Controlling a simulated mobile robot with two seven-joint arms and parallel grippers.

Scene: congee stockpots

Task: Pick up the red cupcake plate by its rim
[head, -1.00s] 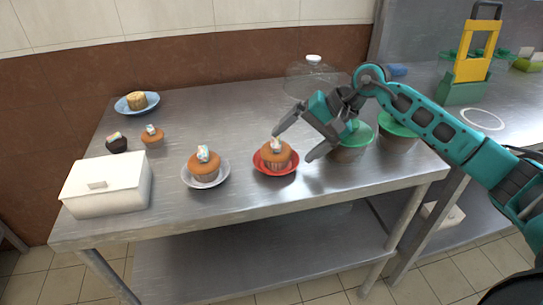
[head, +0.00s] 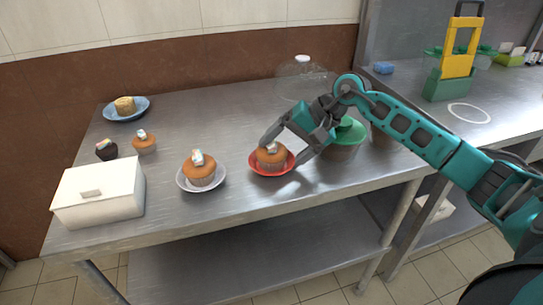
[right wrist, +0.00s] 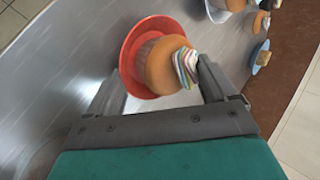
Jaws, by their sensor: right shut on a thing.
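The red cupcake plate (head: 257,170) is on the steel table, with an orange-brown cupcake (head: 271,157) on it that has a pale striped topping. My right gripper (head: 281,155) reaches down over the plate from the right, one finger at its far left side and one at its right. In the right wrist view the red plate (right wrist: 130,62) lies between the two fingers, and the cupcake (right wrist: 160,63) hides much of it. The gripper is shut on the plate; the exact contact at the rim is partly hidden. I cannot see a gap under the plate. My left gripper is not in view.
A white plate (head: 219,184) with a cupcake stands left of the red one. A white box (head: 100,195) stands at the front left, and a blue plate (head: 142,113) at the back left.

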